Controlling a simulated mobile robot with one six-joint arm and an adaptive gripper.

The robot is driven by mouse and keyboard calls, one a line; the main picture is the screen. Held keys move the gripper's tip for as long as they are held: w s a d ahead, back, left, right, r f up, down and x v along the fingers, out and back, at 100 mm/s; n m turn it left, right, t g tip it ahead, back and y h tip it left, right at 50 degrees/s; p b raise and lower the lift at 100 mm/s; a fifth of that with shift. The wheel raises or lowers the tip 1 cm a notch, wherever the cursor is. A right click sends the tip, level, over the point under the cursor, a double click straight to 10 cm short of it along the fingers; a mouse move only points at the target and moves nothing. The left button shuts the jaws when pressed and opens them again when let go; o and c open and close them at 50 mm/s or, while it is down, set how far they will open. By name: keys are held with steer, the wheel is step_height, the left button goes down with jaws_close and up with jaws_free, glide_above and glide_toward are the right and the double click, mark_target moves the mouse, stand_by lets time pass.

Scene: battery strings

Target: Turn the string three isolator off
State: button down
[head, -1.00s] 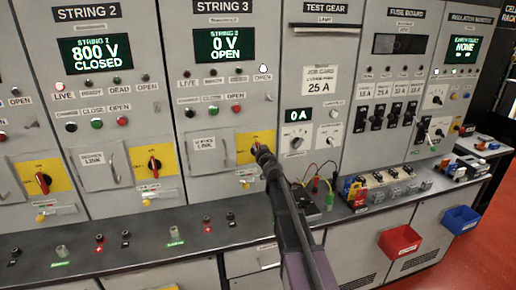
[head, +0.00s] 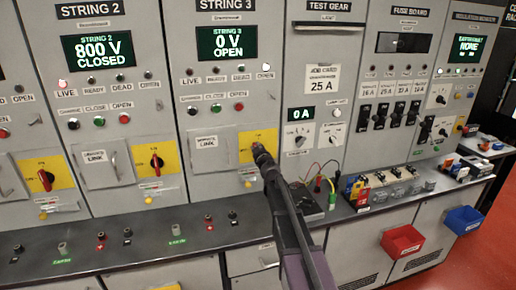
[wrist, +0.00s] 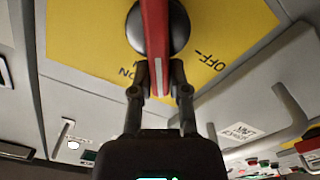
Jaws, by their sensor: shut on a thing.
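The string 3 isolator has a red handle (wrist: 156,28) on a dark round hub, set on a yellow plate (head: 245,152). My gripper (wrist: 160,78) is shut on the handle's lower end in the wrist view, one finger on each side. In the head view my gripper (head: 262,156) covers most of the handle. The wrist view shows the handle upright in the picture, with a partly hidden ON label (wrist: 127,72) near its held end and an OFF label (wrist: 212,61) to the right. The string 3 display (head: 227,43) reads 0 V OPEN.
The string 2 isolator (head: 156,162) stands left of it, under a display (head: 97,50) reading 800 V CLOSED. A shelf (head: 150,242) with several sockets runs below the panels. Test leads (head: 318,180) and the test gear panel (head: 322,75) are close to the right of my arm.

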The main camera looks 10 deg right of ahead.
steer(key=n, duration=0.3)
steer(key=f+n+b, duration=0.1)
steer(key=n, duration=0.1)
steer(key=shift+w+a+f+n, duration=0.1)
steer(key=shift+w+a+n, duration=0.15)
steer(key=shift+a+n, duration=0.05)
steer(key=shift+w+a+f+n+b, duration=0.1)
steer(key=shift+f+n+b, duration=0.2)
steer(key=shift+n, duration=1.05)
steer(key=shift+w+f+n+b, duration=0.1)
steer(key=shift+f+n+b, duration=0.15)
steer(key=shift+n, duration=1.1)
steer(key=c, duration=0.6)
jaws_free()
steer(key=shift+r, duration=0.1)
steer(key=shift+f, duration=0.2)
steer(key=shift+s, duration=0.25)
